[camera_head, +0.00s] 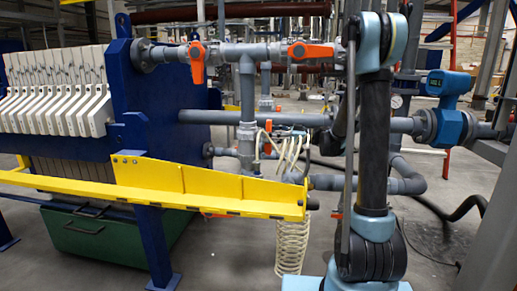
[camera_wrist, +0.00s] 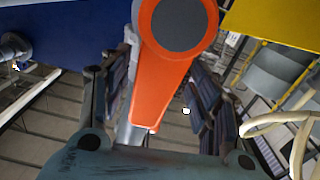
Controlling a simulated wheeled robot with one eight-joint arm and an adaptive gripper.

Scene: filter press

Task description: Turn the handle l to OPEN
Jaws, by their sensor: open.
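In the wrist view, an orange lever handle (camera_wrist: 167,75) with a round grey-centred hub at the top runs down between the two dark fingers of my gripper (camera_wrist: 163,82). The fingers stand apart on either side of it, so my gripper is open around the handle; I cannot tell whether either finger touches it. In the head view, an orange handle (camera_head: 197,62) hangs down from the upper grey pipe, and another orange handle (camera_head: 310,51) lies along that pipe. My gripper is not visible there, and I cannot tell which handle it surrounds. No label is readable.
A yellow beam (camera_head: 208,190) crosses in front of the blue press frame (camera_head: 90,95). Cream hoses (camera_head: 290,150) hang near its right end and also show in the wrist view (camera_wrist: 280,122). Grey pipes and a blue flow meter (camera_head: 450,95) stand at right.

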